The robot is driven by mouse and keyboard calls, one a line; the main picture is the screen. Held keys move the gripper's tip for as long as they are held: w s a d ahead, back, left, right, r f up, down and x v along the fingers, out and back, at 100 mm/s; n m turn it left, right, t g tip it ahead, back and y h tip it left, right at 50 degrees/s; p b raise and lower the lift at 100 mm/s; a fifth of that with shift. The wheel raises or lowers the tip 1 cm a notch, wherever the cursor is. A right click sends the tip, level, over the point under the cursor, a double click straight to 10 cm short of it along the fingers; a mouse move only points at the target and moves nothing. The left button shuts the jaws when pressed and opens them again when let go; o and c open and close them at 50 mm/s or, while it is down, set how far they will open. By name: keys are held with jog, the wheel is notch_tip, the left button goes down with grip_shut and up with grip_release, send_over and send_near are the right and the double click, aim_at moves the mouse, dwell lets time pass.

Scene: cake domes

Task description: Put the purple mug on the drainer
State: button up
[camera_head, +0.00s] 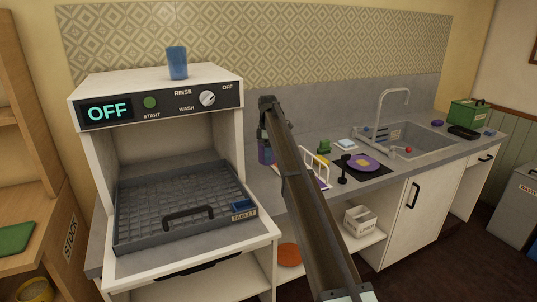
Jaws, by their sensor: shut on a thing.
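The purple mug (265,153) is at my gripper (264,139), above the counter just right of the white dishwasher. My gripper is shut on it; the fingers are small and dark here, so the exact grip is hard to see. A white rack with upright bars (320,164), which looks like the drainer, stands on the counter to the right. My arm hides its left part. Some coloured items show at its base, too small to name.
The dishwasher (160,82) reads OFF, with a blue cup (177,63) on top and a grey tray (140,236) pulled out. A purple plate (366,164) lies on a black mat right of the rack. The sink (408,143) and a green box (468,114) are farther right.

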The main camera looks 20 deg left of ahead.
dwell(0.5)
jog(key=shift+f, duration=0.1)
jog(key=shift+f, duration=3.65)
jog(key=shift+f, duration=0.55)
jog(key=o, duration=0.9)
jog(key=shift+o, duration=0.2)
jog(key=shift+o, duration=0.6)
jog(key=shift+r, duration=0.15)
jog(key=shift+r, duration=3.6)
